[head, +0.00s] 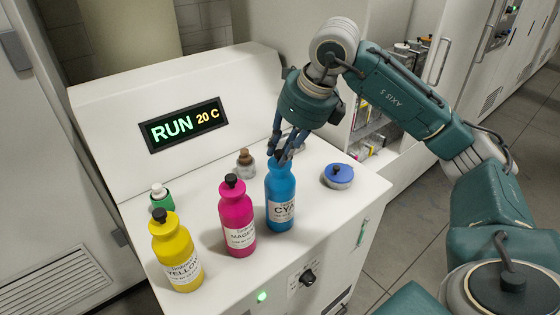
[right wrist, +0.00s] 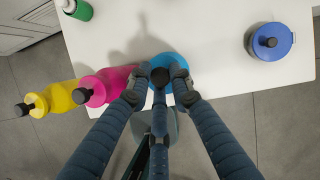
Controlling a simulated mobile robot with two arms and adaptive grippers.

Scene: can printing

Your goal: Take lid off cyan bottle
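The cyan bottle (head: 281,200) stands upright on the white top of the machine, to the right of the magenta bottle. Its dark lid (right wrist: 159,77) shows in the right wrist view, between the fingers of my right gripper (right wrist: 160,84). In the head view my right gripper (head: 285,153) points down onto the bottle's top, and its fingers hide most of the lid. The fingertips are very close around the lid; whether they press on it I cannot tell. My left gripper is in neither view.
A magenta bottle (head: 237,220) and a yellow bottle (head: 176,256), both with dark lids, stand to the left. Behind are a green container (head: 162,201) and a brown-topped container (head: 245,165). A blue-lidded round pot (head: 338,176) stands at right. The display (head: 185,125) reads RUN 20 C.

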